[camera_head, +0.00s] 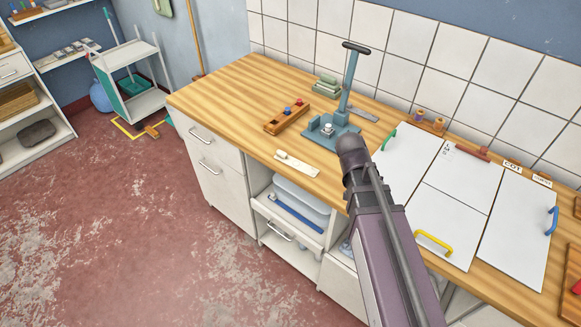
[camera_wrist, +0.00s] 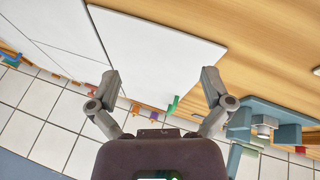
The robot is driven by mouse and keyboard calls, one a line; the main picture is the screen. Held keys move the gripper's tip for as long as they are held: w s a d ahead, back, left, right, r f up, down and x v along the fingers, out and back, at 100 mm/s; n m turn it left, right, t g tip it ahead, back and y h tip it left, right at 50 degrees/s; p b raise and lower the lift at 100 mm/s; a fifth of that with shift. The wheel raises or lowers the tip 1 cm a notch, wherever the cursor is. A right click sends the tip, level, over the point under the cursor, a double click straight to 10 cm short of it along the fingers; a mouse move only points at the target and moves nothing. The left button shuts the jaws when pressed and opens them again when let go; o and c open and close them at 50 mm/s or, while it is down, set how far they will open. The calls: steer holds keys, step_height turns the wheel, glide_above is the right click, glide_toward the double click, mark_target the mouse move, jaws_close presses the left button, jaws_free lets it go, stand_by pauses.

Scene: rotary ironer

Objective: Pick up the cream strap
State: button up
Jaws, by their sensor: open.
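A flat cream strip (camera_head: 297,163), which looks like the cream strap, lies on the wooden counter (camera_head: 222,97) near its front edge. It has a small dark mark near one end. I do not make it out in the wrist view. My gripper (camera_wrist: 161,80) is open and empty in the wrist view, its two fingers spread above a white panel on the counter. In the head view my arm crosses the counter to the right of the strip, and the fingers cannot be made out.
A blue lever press (camera_head: 331,130) stands behind and right of the strip; it also shows in the wrist view (camera_wrist: 264,122). A wooden block with coloured knobs (camera_head: 286,117) lies behind the strip. White panels (camera_head: 462,180) with coloured handles cover the right side. The counter's left end is clear.

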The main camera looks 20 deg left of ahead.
steer(key=a+t+b, duration=0.1)
steer(key=a+b, duration=0.1)
steer(key=a, duration=0.4)
steer(key=w+a+f+t+b, duration=0.1)
steer(key=a+t+b, duration=0.1)
steer(key=a, duration=0.4)
steer(key=w+a+f+m+t+h+b, duration=0.1)
steer(key=a+t+b, duration=0.1)
steer(key=a, duration=0.4)
steer(key=s+a+t+b, duration=0.2)
steer(key=a, duration=0.6)
steer(key=s+a+t+y+b, duration=0.1)
steer(key=s+a+t+b, duration=0.1)
steer(key=a, duration=0.5)
steer(key=shift+s+a+r+m+t, duration=0.15)
steer(key=shift+a+r+m+t, duration=0.15)
steer(key=shift+a+r+t, duration=0.1)
steer(key=shift+d+f, duration=0.1)
steer(key=b, duration=0.3)
glide_toward(280, 155)
steer(key=x, duration=0.4)
steer(key=shift+d, duration=0.15)
steer(key=shift+x, duration=0.8)
